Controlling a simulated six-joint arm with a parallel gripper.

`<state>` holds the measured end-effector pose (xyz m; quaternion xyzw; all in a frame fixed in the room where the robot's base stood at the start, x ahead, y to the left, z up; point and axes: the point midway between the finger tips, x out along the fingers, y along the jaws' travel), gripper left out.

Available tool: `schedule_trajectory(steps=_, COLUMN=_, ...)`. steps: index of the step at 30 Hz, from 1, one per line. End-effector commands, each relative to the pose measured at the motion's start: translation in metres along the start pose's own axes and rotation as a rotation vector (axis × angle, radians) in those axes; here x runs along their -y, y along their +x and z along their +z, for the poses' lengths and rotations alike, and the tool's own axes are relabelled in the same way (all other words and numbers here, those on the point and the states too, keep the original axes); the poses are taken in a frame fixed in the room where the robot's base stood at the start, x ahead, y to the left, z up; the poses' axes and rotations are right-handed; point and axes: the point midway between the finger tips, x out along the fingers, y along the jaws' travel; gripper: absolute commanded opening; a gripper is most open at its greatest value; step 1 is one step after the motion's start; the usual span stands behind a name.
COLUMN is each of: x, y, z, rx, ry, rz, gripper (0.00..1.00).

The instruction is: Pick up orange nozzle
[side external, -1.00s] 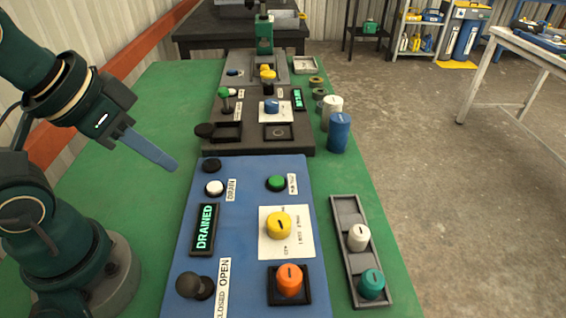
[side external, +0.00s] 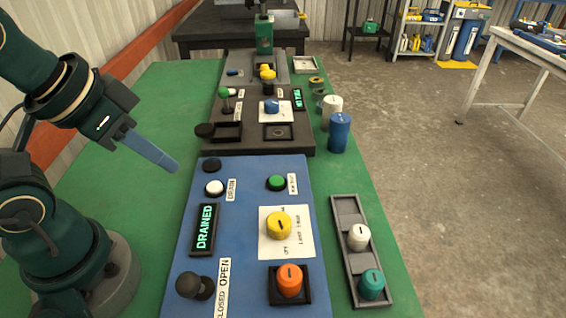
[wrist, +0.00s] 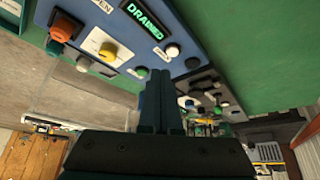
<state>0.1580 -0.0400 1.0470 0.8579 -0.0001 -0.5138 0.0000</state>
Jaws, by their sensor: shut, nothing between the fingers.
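The orange nozzle (side external: 289,280) stands upright in a black square holder (side external: 273,297) at the near right of the blue panel (side external: 236,258). It also shows at the upper left of the wrist view (wrist: 62,28). My gripper (side external: 172,164) is at the left in the side view, in the air up and left of the panel, well away from the nozzle. Its blue fingers are together and hold nothing. In the wrist view the shut fingers (wrist: 160,88) point up the middle of the picture.
A yellow nozzle (side external: 279,226) stands on a white card behind the orange one. A grey tray (side external: 341,210) at the right holds a white nozzle (side external: 358,237) and a teal nozzle (side external: 371,284). A black lever (side external: 194,286) stands near left. Green table is bare at left.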

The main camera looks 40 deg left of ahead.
Motion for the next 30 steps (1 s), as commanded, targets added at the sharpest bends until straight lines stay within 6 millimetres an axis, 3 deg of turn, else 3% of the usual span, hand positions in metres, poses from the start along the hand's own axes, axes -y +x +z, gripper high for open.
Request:
schedule_trajectory(steps=14, x=0.0, y=0.0, z=0.0, rx=0.0, ry=0.0, rz=0.0, gripper=0.0)
schedule_trajectory(steps=20, x=0.0, y=0.0, z=0.0, rx=0.0, ry=0.0, rz=0.0, gripper=0.77)
schedule_trajectory(steps=30, x=-0.0008, y=-0.0002, z=0.0015, rx=0.008, ry=-0.014, rz=0.004, gripper=0.77)
